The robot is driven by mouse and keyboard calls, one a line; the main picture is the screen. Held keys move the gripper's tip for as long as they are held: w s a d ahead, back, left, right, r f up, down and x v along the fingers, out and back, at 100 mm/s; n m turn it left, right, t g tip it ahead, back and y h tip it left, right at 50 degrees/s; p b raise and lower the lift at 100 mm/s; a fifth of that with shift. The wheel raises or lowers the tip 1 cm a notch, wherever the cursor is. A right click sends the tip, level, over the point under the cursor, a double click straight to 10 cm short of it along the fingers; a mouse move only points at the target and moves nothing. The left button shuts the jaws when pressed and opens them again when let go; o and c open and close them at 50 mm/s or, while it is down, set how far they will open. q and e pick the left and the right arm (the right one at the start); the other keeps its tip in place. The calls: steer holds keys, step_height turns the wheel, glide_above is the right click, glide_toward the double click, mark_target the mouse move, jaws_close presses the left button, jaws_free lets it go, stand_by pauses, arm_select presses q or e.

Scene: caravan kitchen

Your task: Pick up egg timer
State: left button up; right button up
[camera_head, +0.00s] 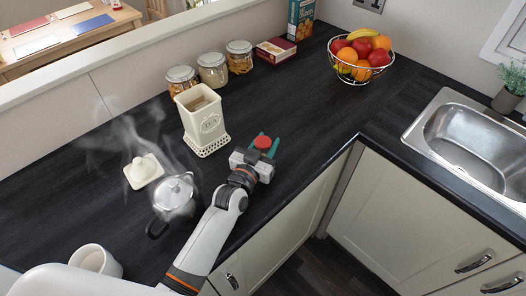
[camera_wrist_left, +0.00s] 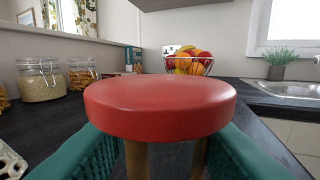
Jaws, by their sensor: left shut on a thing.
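The egg timer (camera_wrist_left: 160,105) shows a round red top in the left wrist view, with wooden posts below it; its lower part is hidden. In the head view its red top (camera_head: 263,142) shows between the green fingers of my left gripper (camera_head: 262,150). The gripper is shut on the egg timer, with one green finger at either side of it. The timer is over the dark worktop (camera_head: 300,105) near its front edge; I cannot tell whether it touches the worktop. My right gripper is not in view.
A cream canister (camera_head: 204,122) stands left of the gripper, with glass jars (camera_head: 213,70) behind it. A steaming metal pot (camera_head: 175,193) is beside my left arm. A fruit bowl (camera_head: 361,58) and sink (camera_head: 474,142) are to the right. The worktop between gripper and bowl is clear.

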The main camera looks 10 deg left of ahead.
arm_select(q)
steer(key=shift+r, duration=0.15)
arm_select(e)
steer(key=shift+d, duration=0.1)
